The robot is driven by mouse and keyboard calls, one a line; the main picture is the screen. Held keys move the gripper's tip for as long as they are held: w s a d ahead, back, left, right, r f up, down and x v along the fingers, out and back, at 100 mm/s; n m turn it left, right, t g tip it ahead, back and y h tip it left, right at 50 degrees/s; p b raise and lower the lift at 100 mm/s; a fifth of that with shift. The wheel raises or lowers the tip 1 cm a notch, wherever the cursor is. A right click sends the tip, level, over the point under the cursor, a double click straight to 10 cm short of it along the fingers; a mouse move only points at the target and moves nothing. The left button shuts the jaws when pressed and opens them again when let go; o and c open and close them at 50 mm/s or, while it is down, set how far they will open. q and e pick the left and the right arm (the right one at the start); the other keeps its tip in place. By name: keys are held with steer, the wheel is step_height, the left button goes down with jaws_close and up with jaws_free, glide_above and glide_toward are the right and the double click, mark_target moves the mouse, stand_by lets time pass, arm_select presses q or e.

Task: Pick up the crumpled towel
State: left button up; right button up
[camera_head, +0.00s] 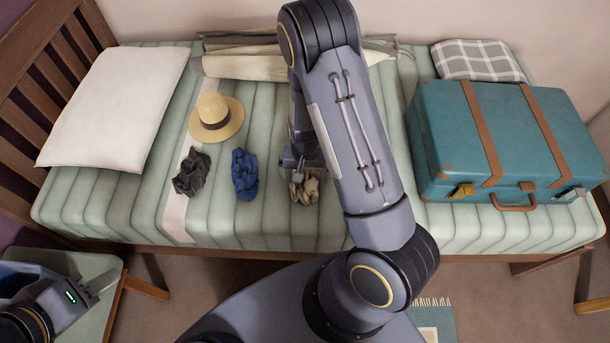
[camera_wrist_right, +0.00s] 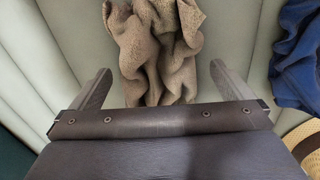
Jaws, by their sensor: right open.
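A crumpled beige-brown towel (camera_head: 305,190) lies on the striped bed cover near the front edge, partly hidden by my right arm. In the right wrist view the towel (camera_wrist_right: 155,40) lies in folds between and beyond the fingertips. My right gripper (camera_wrist_right: 160,82) is open, with one finger on each side of the towel's near end; I cannot tell whether they touch it. In the head view this gripper (camera_head: 299,164) is mostly hidden by its own arm. My left gripper (camera_head: 97,284) is at the lower left, away from the towel; its jaw opening is unclear.
A blue cloth (camera_head: 244,175) and a dark grey cloth (camera_head: 191,174) lie left of the towel, below a straw hat (camera_head: 216,117). A teal suitcase (camera_head: 500,135) stands at the right. A white pillow (camera_head: 115,105) lies at the left.

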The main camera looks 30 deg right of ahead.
steer(key=c, duration=1.1)
steer(key=shift+r, duration=0.1)
